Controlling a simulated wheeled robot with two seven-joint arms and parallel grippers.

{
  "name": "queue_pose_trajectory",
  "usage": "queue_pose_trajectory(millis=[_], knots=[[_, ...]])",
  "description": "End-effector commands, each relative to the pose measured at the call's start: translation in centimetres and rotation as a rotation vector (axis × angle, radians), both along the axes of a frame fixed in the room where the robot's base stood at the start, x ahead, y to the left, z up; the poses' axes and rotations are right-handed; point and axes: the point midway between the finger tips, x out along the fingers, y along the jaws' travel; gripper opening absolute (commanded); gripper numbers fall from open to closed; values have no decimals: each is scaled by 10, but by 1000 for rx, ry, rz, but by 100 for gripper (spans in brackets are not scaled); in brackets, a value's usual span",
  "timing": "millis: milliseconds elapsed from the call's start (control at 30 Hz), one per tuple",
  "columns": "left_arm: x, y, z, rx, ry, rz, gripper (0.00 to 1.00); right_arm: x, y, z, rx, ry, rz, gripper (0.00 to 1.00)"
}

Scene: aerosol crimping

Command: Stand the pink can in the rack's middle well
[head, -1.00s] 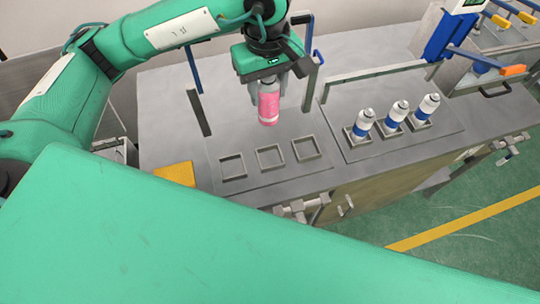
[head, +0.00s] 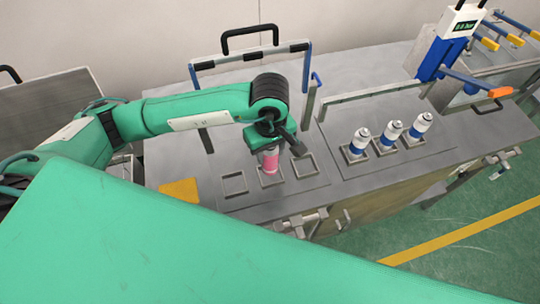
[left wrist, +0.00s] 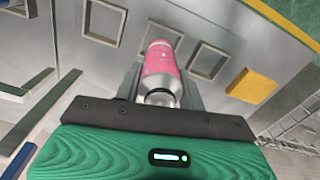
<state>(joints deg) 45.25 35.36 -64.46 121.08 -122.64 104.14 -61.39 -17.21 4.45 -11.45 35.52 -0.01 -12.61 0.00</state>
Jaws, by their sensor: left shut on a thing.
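The pink can (head: 270,161) is held upright below my left gripper (head: 267,147), which is shut on it. In the head view the can's lower end overlaps the middle well (head: 271,184) of the rack; I cannot tell whether it is inside or just above it. In the left wrist view the can (left wrist: 160,62) lies between the fingers, with the middle well's rim (left wrist: 164,29) partly hidden behind it. The left well (head: 235,184) and right well (head: 304,167) are empty. My right gripper is not in view.
Several blue-and-white cans (head: 390,133) stand in a second rack at the right. A metal bar frame (head: 372,94) rises behind them. A yellow pad (head: 180,191) lies left of the wells. A blue press post (head: 440,53) stands at the back right.

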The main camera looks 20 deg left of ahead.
Motion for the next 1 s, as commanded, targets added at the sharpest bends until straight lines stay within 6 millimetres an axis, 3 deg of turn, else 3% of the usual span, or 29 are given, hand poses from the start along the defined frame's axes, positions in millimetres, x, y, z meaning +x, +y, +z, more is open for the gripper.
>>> queue_pose_trajectory(millis=[467,867,900,1000], knots=[[0,0,-46,0,0,0,14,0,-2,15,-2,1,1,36],[0,0,-53,-1,-2,-1,14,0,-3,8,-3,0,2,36],[0,0,-51,0,-1,-1,48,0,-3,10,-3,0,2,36],[0,0,-51,0,-1,0,62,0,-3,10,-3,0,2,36]])
